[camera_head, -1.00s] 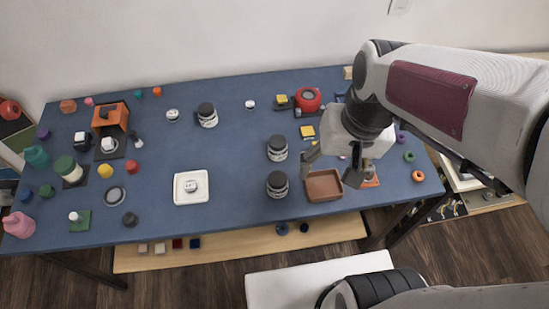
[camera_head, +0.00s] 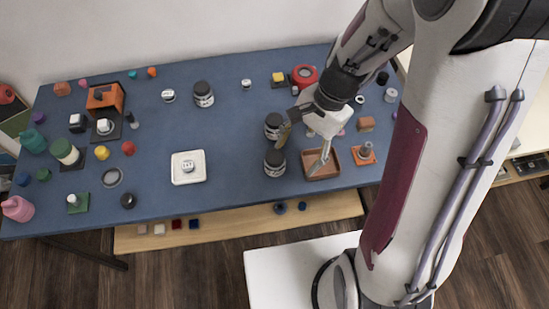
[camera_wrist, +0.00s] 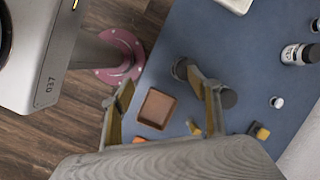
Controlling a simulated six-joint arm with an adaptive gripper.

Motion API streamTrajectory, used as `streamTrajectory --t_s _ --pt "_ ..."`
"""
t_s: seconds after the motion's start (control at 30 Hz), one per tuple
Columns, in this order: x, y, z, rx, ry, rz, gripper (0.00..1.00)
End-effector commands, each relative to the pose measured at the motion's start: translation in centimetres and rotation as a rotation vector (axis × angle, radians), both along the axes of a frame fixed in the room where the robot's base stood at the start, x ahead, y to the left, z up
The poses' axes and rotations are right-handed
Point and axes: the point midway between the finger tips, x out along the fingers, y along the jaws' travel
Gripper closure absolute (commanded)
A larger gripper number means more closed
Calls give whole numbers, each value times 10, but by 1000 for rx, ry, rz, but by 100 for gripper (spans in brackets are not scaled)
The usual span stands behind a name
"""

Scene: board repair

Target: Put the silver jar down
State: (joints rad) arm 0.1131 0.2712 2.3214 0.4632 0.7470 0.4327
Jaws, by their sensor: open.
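Several small silver-white jars stand on the blue table, and I cannot tell which one the task means. One jar (camera_head: 187,166) sits in a square white dish (camera_head: 202,179) at the middle front. Others are at the back left (camera_head: 168,96) and back middle (camera_head: 246,84); one small jar also shows in the wrist view (camera_wrist: 277,102). My gripper (camera_head: 303,150) is open, tilted, above the table around the brown tray (camera_head: 335,172) and two dark-lidded jars. In the wrist view my gripper (camera_wrist: 167,103) shows spread fingers with nothing held between them.
Dark-lidded jars (camera_head: 274,163) and (camera_head: 273,126) stand close left of the tray, near a finger. An orange block with a metal post (camera_head: 364,154) is right of the tray. Coloured bottles and blocks crowd the left. Table between white dish and dark jars is clear.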

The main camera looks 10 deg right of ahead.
Motion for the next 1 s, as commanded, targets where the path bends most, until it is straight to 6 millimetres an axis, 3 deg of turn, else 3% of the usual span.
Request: streamTrajectory --t_s 0.33,0.6,1.0 --pt "28 9 -33 28 99 -333 40" --pt "53 12 -31 40 113 -570 40" --pt "56 11 -31 36 132 -651 40"
